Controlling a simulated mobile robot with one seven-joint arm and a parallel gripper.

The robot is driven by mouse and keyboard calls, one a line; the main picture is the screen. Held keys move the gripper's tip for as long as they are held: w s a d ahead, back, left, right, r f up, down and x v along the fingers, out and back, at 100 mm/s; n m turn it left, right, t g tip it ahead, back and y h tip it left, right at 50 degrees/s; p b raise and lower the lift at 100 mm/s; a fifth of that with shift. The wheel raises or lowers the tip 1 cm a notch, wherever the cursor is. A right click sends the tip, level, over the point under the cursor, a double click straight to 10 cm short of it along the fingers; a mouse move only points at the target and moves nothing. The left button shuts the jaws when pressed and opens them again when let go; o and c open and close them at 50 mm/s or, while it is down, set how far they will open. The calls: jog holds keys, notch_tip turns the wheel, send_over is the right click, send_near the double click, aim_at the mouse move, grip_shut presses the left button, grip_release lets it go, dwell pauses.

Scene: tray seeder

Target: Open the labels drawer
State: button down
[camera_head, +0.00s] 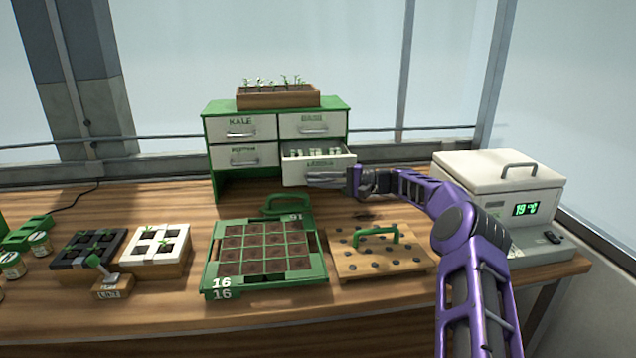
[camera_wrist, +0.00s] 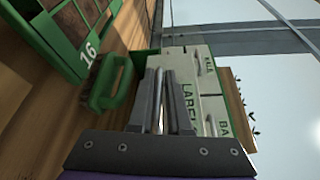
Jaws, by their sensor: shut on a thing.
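The labels drawer (camera_head: 294,169) is the lower right drawer of the green cabinet (camera_head: 345,103). It stands pulled out, with several small white pieces (camera_head: 318,152) showing inside. Its white front also shows in the wrist view (camera_wrist: 188,100), with part of the lettering hidden. My gripper (camera_head: 322,178) reaches in from the right, in front of this drawer, and is shut on its handle. In the wrist view the two fingers (camera_wrist: 169,76) are close together along the drawer front. They largely hide the handle.
The kale (camera_head: 240,134), basil (camera_head: 312,118) and lower left (camera_head: 240,163) drawers are closed. A wooden seedling planter (camera_head: 278,100) sits on top. A green-framed tray (camera_head: 209,270), a board with a green handle (camera_head: 350,268) and a white box (camera_head: 490,165) stand on the table.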

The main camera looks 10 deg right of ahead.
jog(key=shift+s+f, duration=0.3)
jog(key=shift+s, duration=0.15)
jog(key=c, duration=1)
grip_release()
jog(key=shift+w, duration=0.1)
jog(key=shift+o, duration=0.4)
jog(key=shift+r, duration=0.15)
jog(key=v, duration=1.2)
